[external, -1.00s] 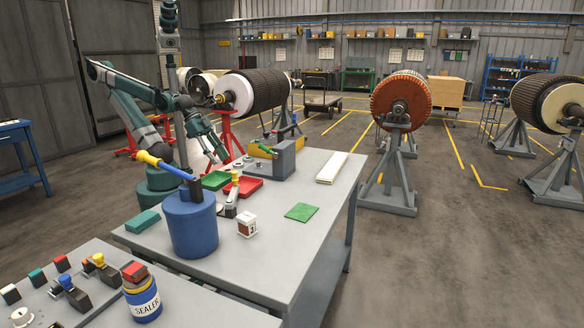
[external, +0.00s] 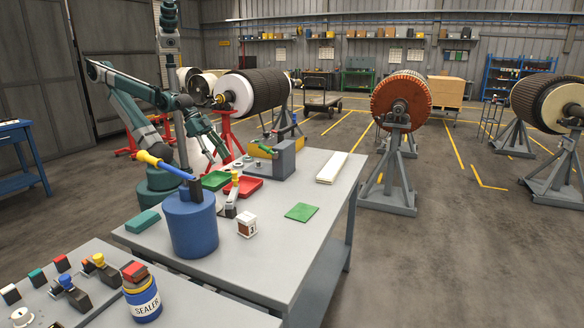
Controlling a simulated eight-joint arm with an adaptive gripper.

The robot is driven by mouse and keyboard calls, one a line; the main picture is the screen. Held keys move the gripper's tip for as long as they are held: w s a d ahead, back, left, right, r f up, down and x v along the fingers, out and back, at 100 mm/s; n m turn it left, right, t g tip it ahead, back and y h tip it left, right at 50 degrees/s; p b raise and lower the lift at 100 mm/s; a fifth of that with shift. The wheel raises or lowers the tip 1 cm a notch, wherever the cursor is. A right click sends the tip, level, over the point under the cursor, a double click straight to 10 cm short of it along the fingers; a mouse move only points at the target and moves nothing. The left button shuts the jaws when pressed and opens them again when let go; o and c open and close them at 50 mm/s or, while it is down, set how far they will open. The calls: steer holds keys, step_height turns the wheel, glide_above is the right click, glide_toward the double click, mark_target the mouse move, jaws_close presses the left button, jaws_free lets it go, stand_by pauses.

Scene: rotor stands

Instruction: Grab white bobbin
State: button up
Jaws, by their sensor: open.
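A small white bobbin (external: 247,226) with a dark reddish-brown middle stands upright on the grey workbench (external: 262,262), right of the blue canister. My gripper (external: 226,157) is open and points down above the back left of the bench, near the red and green trays. It is well apart from the bobbin, behind it and up to its left. The fingertips are small here, and I see nothing between them.
A blue canister (external: 192,224) with a yellow-handled tool stands left of the bobbin. A red tray (external: 243,188), a green tray (external: 215,180) and a grey vise (external: 283,160) are behind it. A green mat (external: 302,212) lies to the right, with bare bench around it.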

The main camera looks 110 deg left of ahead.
steer(key=shift+r, duration=2.4)
steer(key=w+d+r+n+g+h+p, duration=0.2)
steer(key=w+d+r+n+h, duration=0.15)
steer(key=w+d, duration=0.5)
steer(key=w+d+r+n+g+h+p, duration=0.25)
steer(key=w+d+n, duration=0.25)
steer(key=w+d, duration=0.35)
steer(key=n+g+h+p, duration=0.5)
steer(key=n+g+h, duration=0.2)
steer(key=h, duration=0.4)
glide_above(246, 216)
steer(key=v, duration=0.5)
steer(key=shift+f, duration=3.25)
step_height(246, 216, down, 10)
steer(key=shift+w+d+f, duration=0.1)
steer(key=shift+d, duration=0.1)
steer(key=shift+x, duration=2.4)
